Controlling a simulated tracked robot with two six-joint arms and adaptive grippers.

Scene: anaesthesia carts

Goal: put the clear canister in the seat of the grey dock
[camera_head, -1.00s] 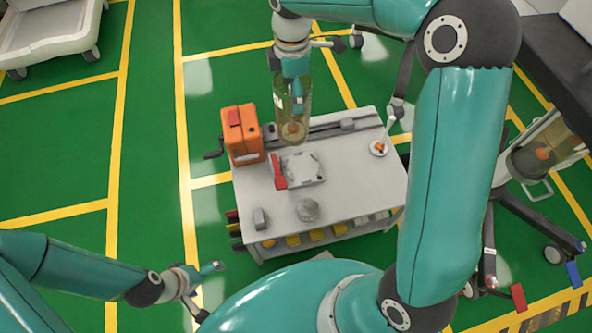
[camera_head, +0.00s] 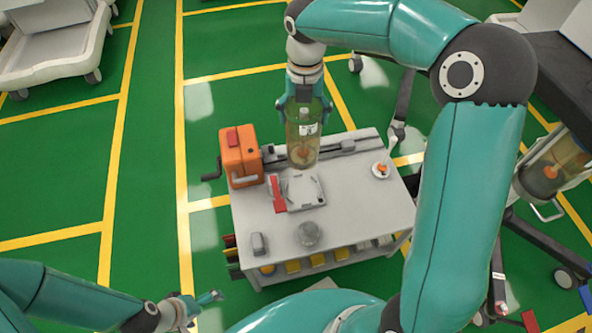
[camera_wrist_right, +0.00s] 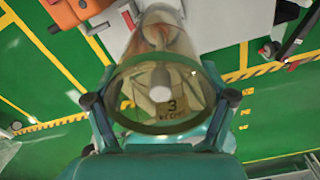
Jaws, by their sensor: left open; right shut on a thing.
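The clear canister (camera_head: 302,145) is see-through, amber-tinted, with a white label and something orange low inside. My right gripper (camera_head: 304,106) is shut on its upper part, one finger on each side. The canister looks roughly upright over the back of the cart; I cannot tell whether its bottom touches anything. In the right wrist view, the canister's round rim (camera_wrist_right: 160,128) sits between the fingers. The grey dock (camera_head: 304,188), a flat plate with a red lever (camera_head: 277,194), lies on the cart just in front of the canister. My left gripper (camera_head: 208,298) is open and empty, low at left.
Another canister (camera_head: 558,165) hangs on a dark stand at right.

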